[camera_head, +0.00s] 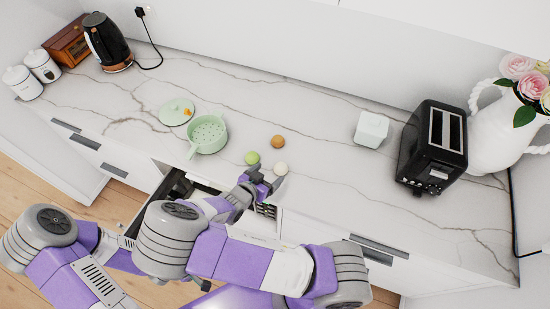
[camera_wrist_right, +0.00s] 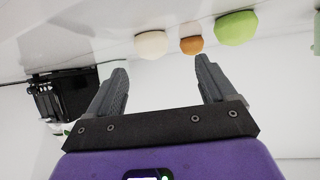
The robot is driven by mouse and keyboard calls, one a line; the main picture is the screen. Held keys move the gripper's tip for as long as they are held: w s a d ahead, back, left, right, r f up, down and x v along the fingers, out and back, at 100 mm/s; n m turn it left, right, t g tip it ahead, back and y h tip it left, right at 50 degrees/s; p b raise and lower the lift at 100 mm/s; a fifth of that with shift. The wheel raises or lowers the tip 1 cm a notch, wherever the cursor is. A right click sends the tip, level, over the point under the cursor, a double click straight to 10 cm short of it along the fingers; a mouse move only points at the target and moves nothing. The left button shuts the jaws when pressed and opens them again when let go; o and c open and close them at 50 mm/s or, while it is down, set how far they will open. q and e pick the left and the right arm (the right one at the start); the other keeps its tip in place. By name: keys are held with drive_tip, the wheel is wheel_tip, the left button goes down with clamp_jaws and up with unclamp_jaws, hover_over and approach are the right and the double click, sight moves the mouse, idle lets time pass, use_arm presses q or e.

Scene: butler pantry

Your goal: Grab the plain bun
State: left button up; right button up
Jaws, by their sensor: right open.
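Three small round buns lie on the marble counter: a whitish, plain-looking one (camera_head: 281,168), a green one (camera_head: 252,157) and an orange-brown one (camera_head: 278,141). My right gripper (camera_head: 263,179) is at the counter's front edge, close beside the whitish bun and apart from it. In the right wrist view its jaws (camera_wrist_right: 160,85) are open with nothing between them. That view also shows the whitish bun (camera_wrist_right: 150,44), the orange-brown bun (camera_wrist_right: 191,45) and the green bun (camera_wrist_right: 236,27) beyond the fingertips. My left gripper is not visible.
A green steamer pan (camera_head: 207,134) and its lid (camera_head: 176,111) stand left of the buns. A white box (camera_head: 371,129) and black toaster (camera_head: 433,147) stand right. An open drawer (camera_head: 172,188) is below the counter edge, partly hidden by my arm. The counter behind the buns is clear.

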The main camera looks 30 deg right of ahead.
sight(278, 169)
drive_tip(key=shift+w+d+f, duration=0.2)
drive_tip(key=shift+d+f, duration=0.2)
drive_tip(key=shift+d, duration=0.15)
drive_tip(key=shift+d+f, duration=0.2)
drive_tip(key=shift+d, duration=0.1)
drive_tip(key=b+x, duration=0.1)
drive_tip(key=x, duration=0.3)
drive_tip(key=shift+s+d+f+b, duration=0.1)
drive_tip(key=shift+d+f+b, duration=0.1)
drive_tip(key=shift+d+b, duration=0.15)
drive_tip(key=shift+c, duration=0.5)
drive_tip(key=c, duration=1)
drive_tip(key=shift+r, duration=0.1)
